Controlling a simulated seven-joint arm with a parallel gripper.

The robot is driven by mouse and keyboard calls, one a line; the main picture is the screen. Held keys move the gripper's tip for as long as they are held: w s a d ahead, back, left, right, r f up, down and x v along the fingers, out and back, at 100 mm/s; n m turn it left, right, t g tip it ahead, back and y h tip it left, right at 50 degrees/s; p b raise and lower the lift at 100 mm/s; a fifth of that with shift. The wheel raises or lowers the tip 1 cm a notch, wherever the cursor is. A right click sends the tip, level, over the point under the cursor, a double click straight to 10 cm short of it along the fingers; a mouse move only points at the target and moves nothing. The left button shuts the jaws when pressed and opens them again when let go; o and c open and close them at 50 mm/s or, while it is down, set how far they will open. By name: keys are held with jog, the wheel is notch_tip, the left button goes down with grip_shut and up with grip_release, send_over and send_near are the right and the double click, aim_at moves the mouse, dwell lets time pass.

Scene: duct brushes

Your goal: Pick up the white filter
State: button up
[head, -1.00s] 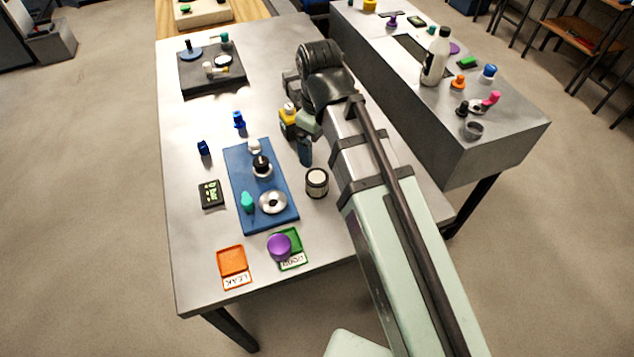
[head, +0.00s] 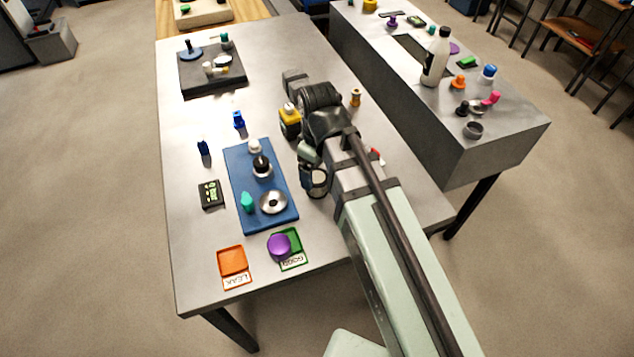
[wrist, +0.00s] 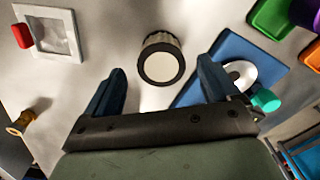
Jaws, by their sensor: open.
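The white filter (wrist: 161,65) is a short upright cylinder with dark rims. In the wrist view it stands on the metal table, ahead of the fingertips and roughly centred between them. In the head view the filter (head: 318,180) stands just right of the blue mat and is partly hidden by my gripper. My gripper (head: 310,170) is low over the table beside the filter. In the wrist view its two dark blue fingers (wrist: 161,85) are spread apart with nothing between them. I cannot tell its exact height above the filter.
The blue mat (head: 247,190) holds a metal ring (head: 273,202), a teal piece and other parts. A purple knob (head: 279,247) sits on the green tray, beside the orange tray (head: 232,261). A yellow-and-black part (head: 290,121) stands behind my gripper. A framed panel (wrist: 50,35) lies at the wrist view's upper left.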

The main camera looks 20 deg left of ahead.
aim_at(317, 177)
jog(key=shift+a+f, duration=0.15)
jog(key=shift+f, duration=2.3)
jog(key=c, duration=1.1)
